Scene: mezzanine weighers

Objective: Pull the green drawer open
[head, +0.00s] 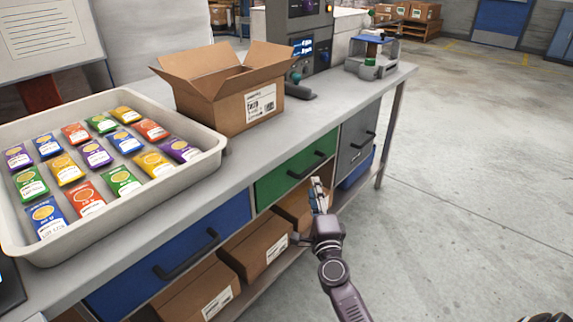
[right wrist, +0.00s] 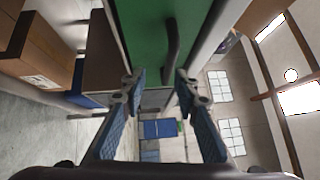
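The green drawer (head: 275,184) is in the middle of the bench front in the head view, its face apparently flush with the bench. Its dark bar handle (head: 307,166) is on the front. My right gripper (head: 319,186) is just in front of and below the handle. In the right wrist view, my right gripper (right wrist: 157,86) is open, with the green drawer front (right wrist: 140,30) beyond it. The handle (right wrist: 173,45) shows just beyond the gap, nearer the right fingertip; I cannot tell if it touches. My left gripper is not in view.
A blue drawer (head: 175,255) is left of the green one and a grey drawer (head: 352,145) is right. Cardboard boxes (head: 262,250) stand on the shelf below. A tray (head: 120,225) of packets and an open carton (head: 225,108) stand on the bench. The floor to the right is clear.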

